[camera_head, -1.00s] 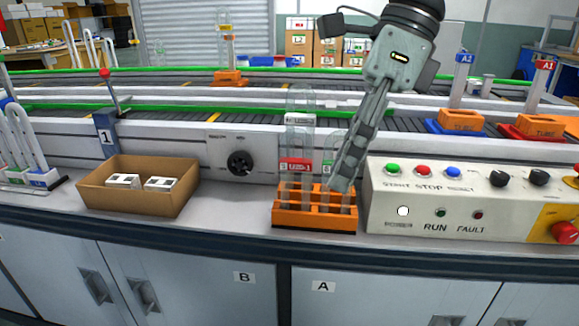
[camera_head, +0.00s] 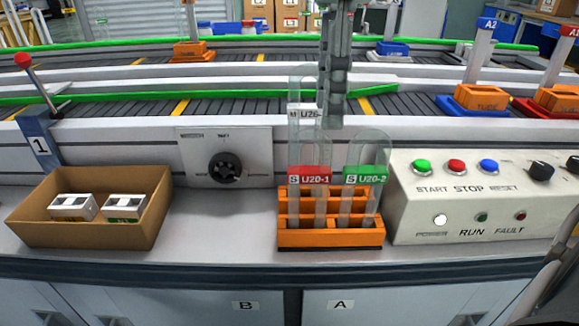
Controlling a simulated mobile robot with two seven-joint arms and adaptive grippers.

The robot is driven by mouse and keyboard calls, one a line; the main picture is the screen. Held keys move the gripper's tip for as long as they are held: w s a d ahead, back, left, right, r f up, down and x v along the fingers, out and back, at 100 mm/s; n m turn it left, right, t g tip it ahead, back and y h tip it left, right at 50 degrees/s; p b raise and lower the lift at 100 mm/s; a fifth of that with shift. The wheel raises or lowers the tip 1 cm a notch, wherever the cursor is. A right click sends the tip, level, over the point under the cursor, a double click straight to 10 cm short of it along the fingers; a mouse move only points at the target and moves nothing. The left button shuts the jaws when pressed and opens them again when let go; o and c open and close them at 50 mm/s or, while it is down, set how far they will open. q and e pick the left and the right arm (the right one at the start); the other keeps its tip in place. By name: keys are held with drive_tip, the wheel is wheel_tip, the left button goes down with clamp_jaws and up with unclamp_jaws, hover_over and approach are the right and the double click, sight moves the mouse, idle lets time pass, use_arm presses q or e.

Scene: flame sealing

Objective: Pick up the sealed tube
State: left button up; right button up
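An orange rack (camera_head: 331,239) stands on the bench in front of the conveyor. It holds clear U-shaped tubes: one with a red label "S U20-1" (camera_head: 309,177), one with a green label "S U20-2" (camera_head: 364,175). A taller clear tube with a white label starting "M U20" (camera_head: 303,114) rises behind the red-labelled one. I cannot tell which tube is sealed. My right gripper (camera_head: 334,118) points down above the rack, just right of the white-labelled tube. Its narrow fingers look close together; whether it touches or grips a tube is unclear. My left gripper is out of view.
A cardboard box (camera_head: 140,224) with two small white blocks stands at the left. A control box (camera_head: 480,198) with buttons stands close right of the rack. Bare bench (camera_head: 222,222) lies between cardboard box and rack. Conveyors (camera_head: 210,98) run behind.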

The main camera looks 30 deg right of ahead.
sight(326, 149)
drive_tip(key=f, duration=0.7)
drive_tip(key=shift+s+a+f, duration=0.15)
drive_tip(key=shift+s+f, duration=0.1)
clamp_jaws()
